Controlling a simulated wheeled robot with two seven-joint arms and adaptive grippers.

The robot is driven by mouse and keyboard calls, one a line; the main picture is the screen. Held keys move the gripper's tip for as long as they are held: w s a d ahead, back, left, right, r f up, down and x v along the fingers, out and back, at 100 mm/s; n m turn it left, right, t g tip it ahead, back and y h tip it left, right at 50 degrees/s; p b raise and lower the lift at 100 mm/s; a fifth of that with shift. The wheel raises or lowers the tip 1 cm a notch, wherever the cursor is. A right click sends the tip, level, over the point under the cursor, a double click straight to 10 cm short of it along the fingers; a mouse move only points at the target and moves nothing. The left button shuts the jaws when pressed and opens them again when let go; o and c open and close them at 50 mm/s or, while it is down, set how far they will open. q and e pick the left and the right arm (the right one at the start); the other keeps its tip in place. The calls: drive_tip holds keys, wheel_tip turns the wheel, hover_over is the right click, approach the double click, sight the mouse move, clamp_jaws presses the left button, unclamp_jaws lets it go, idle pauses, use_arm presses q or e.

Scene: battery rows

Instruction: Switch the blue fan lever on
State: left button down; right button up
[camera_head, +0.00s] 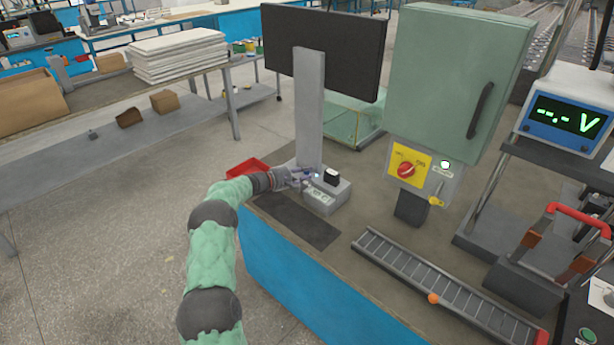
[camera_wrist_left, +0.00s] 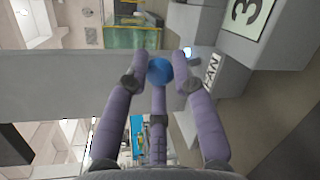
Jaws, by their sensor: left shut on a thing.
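The blue fan lever shows in the left wrist view as a round blue knob (camera_wrist_left: 159,71), beside a grey box face with a "FAN" label (camera_wrist_left: 211,72). My left gripper (camera_head: 301,177) has its three purple-grey fingers (camera_wrist_left: 160,80) shut around this knob. The lever's stem is hidden. The grey control box (camera_head: 343,190) stands at the foot of a grey post. My right gripper is in neither view.
A red tray (camera_head: 247,168) lies near the wrist. A dark mat (camera_head: 295,220) lies in front.

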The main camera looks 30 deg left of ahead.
use_arm(q)
drive_tip(key=shift+s+d+f+t, duration=0.1)
drive_tip(key=shift+s+f+t, duration=0.1)
drive_tip(key=shift+f+t, duration=0.1)
idle(0.4)
drive_tip(key=c, duration=1)
unclamp_jaws()
drive_tip(key=shift+r, duration=0.1)
drive_tip(key=shift+s+a, duration=0.25)
drive_tip(key=shift+s, duration=0.05)
drive_tip(key=v, duration=1.1)
drive_tip(key=shift+s+a, duration=0.1)
drive_tip(key=shift+s, duration=0.05)
